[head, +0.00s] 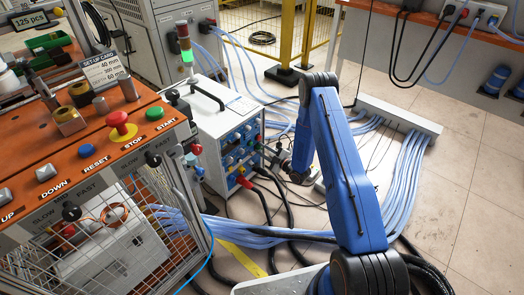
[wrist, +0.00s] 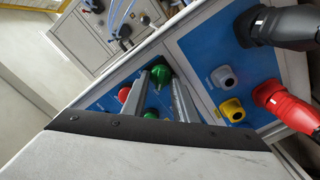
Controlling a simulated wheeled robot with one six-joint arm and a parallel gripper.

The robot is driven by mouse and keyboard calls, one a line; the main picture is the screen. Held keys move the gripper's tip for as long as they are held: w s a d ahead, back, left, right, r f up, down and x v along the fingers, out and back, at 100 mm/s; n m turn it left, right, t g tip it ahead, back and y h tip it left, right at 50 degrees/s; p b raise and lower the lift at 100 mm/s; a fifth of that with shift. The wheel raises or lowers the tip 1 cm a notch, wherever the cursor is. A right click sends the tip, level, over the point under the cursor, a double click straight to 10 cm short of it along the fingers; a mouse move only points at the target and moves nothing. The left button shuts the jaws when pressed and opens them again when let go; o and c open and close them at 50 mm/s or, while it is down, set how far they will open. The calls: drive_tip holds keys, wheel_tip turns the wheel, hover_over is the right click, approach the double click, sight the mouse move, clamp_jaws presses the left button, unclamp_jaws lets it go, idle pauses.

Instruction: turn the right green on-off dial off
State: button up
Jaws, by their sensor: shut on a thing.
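The induction heater is a white box (head: 217,118) with a blue front panel carrying several coloured dials. My gripper (wrist: 162,84) reaches up to this panel in the wrist view. Its two grey fingers are shut on a green dial (wrist: 159,75), one finger on each side of it. A second green dial (wrist: 150,113) shows between the fingers, lower in the wrist view and partly hidden. A red knob (wrist: 124,94) is just left of the left finger. In the head view my wrist is in front of the panel, and the held dial is too small to make out.
A grey knob (wrist: 225,78) and a yellow knob (wrist: 232,110) are right of the fingers. Thick black (wrist: 280,27) and red (wrist: 284,104) plugs stick out beyond them. Blue cables (head: 405,175) run over the floor. An orange-topped control desk (head: 85,135) stands left of the heater.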

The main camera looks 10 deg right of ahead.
drive_tip(key=o, duration=1)
drive_tip(key=shift+s+d, duration=0.1)
drive_tip(key=shift+s, duration=0.05)
drive_tip(key=v, duration=1.7)
